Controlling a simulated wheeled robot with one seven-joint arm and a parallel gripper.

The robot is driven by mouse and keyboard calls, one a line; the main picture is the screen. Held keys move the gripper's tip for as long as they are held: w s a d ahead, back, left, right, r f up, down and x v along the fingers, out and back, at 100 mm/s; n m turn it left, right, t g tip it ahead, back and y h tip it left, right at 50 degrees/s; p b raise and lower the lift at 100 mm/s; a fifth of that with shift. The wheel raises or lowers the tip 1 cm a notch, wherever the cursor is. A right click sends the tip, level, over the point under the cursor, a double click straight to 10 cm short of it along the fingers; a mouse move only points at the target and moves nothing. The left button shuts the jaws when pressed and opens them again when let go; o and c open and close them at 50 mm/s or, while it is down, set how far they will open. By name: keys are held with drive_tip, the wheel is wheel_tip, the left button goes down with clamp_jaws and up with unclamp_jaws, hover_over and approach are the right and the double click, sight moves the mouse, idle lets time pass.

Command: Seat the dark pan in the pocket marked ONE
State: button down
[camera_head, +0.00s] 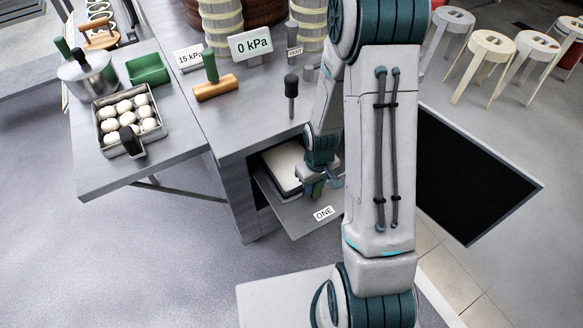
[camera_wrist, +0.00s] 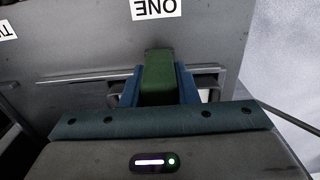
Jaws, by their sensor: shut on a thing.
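My gripper (camera_head: 318,184) is low at the open front of the cabinet, above a grey panel marked ONE (camera_head: 322,213). In the wrist view my gripper (camera_wrist: 158,85) is shut on a green handle (camera_wrist: 158,72), with a blue finger on each side. A pan with a pale inside (camera_head: 284,166) sits in the cabinet opening beside my gripper. I cannot tell whether the green handle belongs to it. The ONE label (camera_wrist: 156,8) shows upside down at the top of the wrist view. I cannot clearly make out a dark pan; my arm hides part of the opening.
A pan of white buns (camera_head: 104,119) with a black handle, a lidded pot (camera_head: 88,77) and a green tray (camera_head: 147,69) stand on the side table. Steamer towers and a 0 kPa sign (camera_head: 250,46) stand on the counter. Stools (camera_head: 490,50) are at the upper right.

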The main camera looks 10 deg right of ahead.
drive_tip(key=shift+f, duration=0.1)
drive_tip(key=c, duration=1.1)
unclamp_jaws()
drive_tip(key=shift+o, duration=0.2)
wheel_tip(320, 180, up, 14)
drive_tip(key=p, duration=0.1)
drive_tip(key=shift+s+f, duration=0.1)
